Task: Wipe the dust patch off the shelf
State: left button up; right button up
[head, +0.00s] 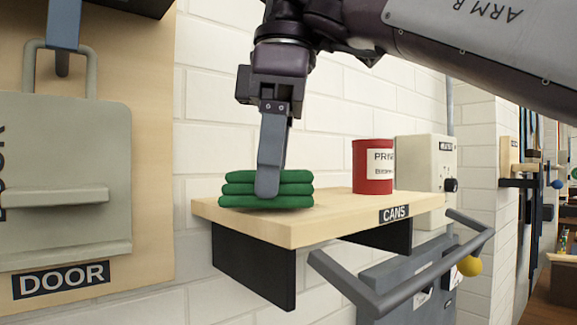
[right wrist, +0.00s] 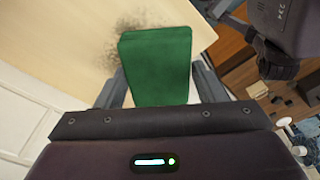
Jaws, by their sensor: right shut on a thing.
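My right gripper (head: 269,178) is shut on a folded green cloth (head: 236,189) at the left part of the wooden shelf (head: 335,212). In the right wrist view the cloth (right wrist: 157,62) lies between the two fingers. It appears to rest on the shelf top. A dark, speckled dust patch (right wrist: 122,42) shows in the right wrist view on the shelf beside the cloth's upper left. The cloth may hide part of it. The patch is not visible in the head view.
A red can (head: 372,167) stands on the right part of the shelf, near a grey wall box (head: 428,165). A panel marked DOOR (head: 65,190) hangs at the left. A grey bar handle (head: 400,285) juts out below the shelf. Bare shelf lies between cloth and can.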

jog(key=shift+s+a+r+m, duration=0.1)
jog(key=shift+s+a+m, duration=0.5)
jog(key=shift+a, duration=0.1)
jog(key=shift+w+a+r+p, duration=0.15)
jog(key=shift+w+a+p, duration=0.05)
jog(key=shift+w+p, duration=0.35)
jog(key=shift+w+a+r+p, duration=0.1)
jog(key=shift+w+a+p, duration=0.1)
jog(key=shift+w+p, duration=0.3)
jog(key=shift+w+a+f, duration=0.1)
jog(key=shift+w+a, duration=0.25)
jog(key=shift+w+d+p, duration=0.25)
jog(key=shift+w+d, duration=0.25)
jog(key=shift+d, duration=0.3)
jog(key=shift+w+d+p, duration=0.25)
jog(key=shift+w+d, duration=0.25)
jog(key=shift+d, duration=0.3)
